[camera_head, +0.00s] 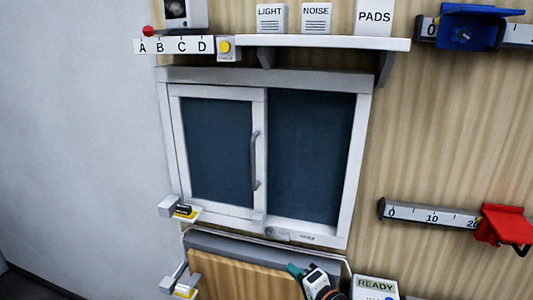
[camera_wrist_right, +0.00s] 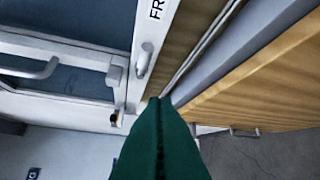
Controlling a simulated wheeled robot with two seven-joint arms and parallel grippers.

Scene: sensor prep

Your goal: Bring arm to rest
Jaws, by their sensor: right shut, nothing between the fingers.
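My right gripper (camera_head: 294,270) shows at the bottom of the head view, in front of the wooden board (camera_head: 240,283) and below the sliding window. Its green fingers (camera_wrist_right: 158,102) are pressed together in the right wrist view, with nothing between them. They point toward the lower edge of the white window frame (camera_wrist_right: 155,30). I cannot tell whether the tips touch anything. My left gripper is not in view.
The white sliding window (camera_head: 345,175) has a grey handle (camera_head: 254,160). A shelf (camera_head: 330,42) above holds LIGHT, NOISE and PADS boxes. Rulers with a blue slider (camera_head: 478,28) and red slider (camera_head: 502,225) are at right. A READY box (camera_head: 376,287) stands beside my gripper.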

